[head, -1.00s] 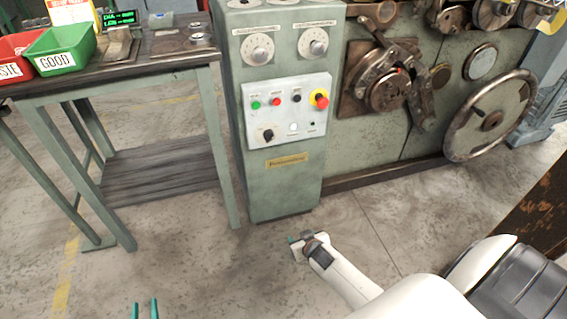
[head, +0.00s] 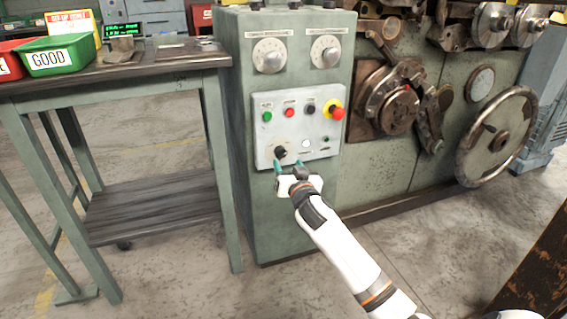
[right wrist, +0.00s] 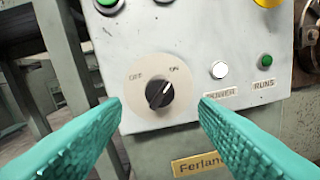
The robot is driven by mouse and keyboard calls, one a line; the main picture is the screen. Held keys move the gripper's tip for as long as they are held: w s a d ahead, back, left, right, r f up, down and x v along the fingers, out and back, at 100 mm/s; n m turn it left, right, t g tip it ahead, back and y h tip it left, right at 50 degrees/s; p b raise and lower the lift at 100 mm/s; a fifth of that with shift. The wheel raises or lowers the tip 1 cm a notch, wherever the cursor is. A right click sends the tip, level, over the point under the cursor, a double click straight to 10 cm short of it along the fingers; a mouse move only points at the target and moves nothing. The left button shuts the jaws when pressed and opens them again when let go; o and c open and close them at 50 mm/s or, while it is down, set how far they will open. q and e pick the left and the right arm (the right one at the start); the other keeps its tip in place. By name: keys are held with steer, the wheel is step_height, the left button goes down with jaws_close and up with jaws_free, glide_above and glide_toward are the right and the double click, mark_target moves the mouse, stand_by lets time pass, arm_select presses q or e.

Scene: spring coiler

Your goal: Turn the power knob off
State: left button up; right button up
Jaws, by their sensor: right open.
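The power knob (head: 280,152) is a black rotary knob at the lower left of the white control panel (head: 325,140). In the right wrist view the knob (right wrist: 159,94) sits on a beige disc marked OFF at left and ON at right, and its white pointer line points up and right towards ON. My right gripper (head: 287,165) is just in front of and below the knob. Its teal fingers are open, one to each side of the knob in the right wrist view (right wrist: 160,122), apparently not touching it. My left gripper is out of view.
Above the knob are a green button (head: 267,117), a red button (head: 290,112) and a red emergency stop (head: 338,113) on yellow. A lit white POWER lamp (right wrist: 219,70) is right of the knob. A bench (head: 120,72) with a green GOOD bin (head: 62,56) stands left.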

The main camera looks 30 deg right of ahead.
mark_target(282, 156)
steer(key=b+x, duration=0.1)
steer(key=x, duration=0.4)
steer(key=shift+w, duration=0.15)
steer(key=c, duration=1)
steer(key=shift+o, duration=0.2)
